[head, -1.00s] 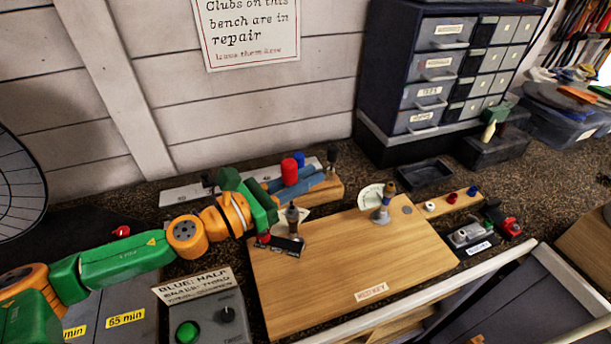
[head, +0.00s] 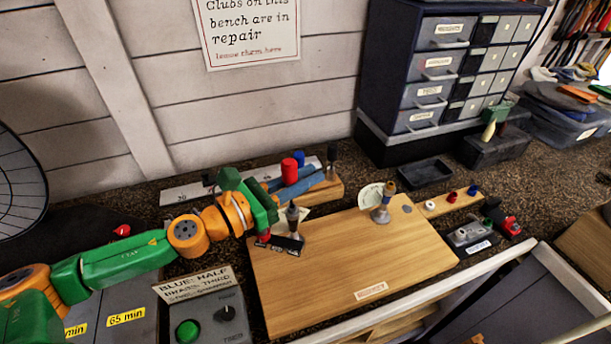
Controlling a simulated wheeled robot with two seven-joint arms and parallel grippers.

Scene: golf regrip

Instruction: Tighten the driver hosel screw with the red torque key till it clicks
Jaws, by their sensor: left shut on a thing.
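My left gripper (head: 263,228) reaches in from the left, over the left edge of the wooden board (head: 345,270). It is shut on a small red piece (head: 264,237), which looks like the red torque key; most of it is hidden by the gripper. The piece is beside a small black rack (head: 289,245) with pale labels and a grey upright part (head: 292,214). I cannot make out the hosel screw. My right gripper is not in view.
A wooden block (head: 328,190) with blue rolls and a red cylinder (head: 289,171) stands behind the board. A grey timer box (head: 215,318) with a green button is at the front left. Drawers (head: 430,92) stand at the back right. The board's middle is clear.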

